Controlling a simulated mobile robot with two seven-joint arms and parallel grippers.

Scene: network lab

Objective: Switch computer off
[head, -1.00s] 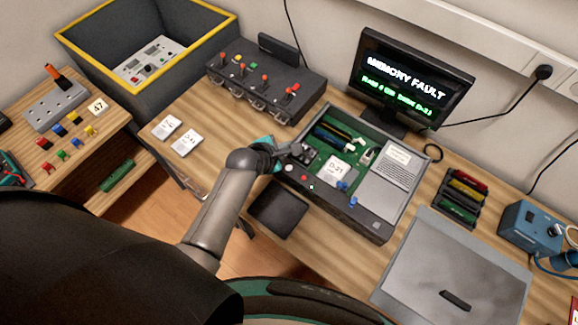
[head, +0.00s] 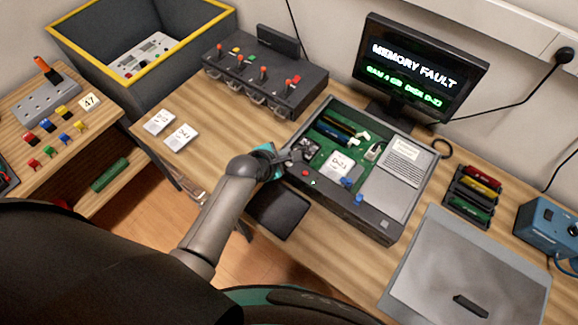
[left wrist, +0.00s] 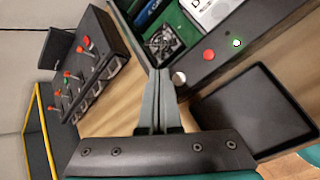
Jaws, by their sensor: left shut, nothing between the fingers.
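The computer (head: 372,226) is an open dark case on the bench, with a green board and a disk labelled D-21 inside. Its front edge carries a red button (left wrist: 208,55), a small lit green light (left wrist: 236,43) and a round silver button (left wrist: 179,78) in the left wrist view. The monitor (head: 420,68) behind it is lit and reads MEMORY FAULT. My left gripper (left wrist: 160,73) is shut and empty, its tips at the case's left front corner, close beside the silver button. I cannot tell whether they touch it. In the head view the gripper (head: 292,157) partly hides that corner.
A black switch box (head: 265,80) stands behind left, near a yellow-rimmed bin (head: 85,70). A dark tray (head: 277,213) lies in front of the case. A grey mat (head: 420,285), a rack of coloured modules (head: 472,195) and a blue device (head: 545,230) are right.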

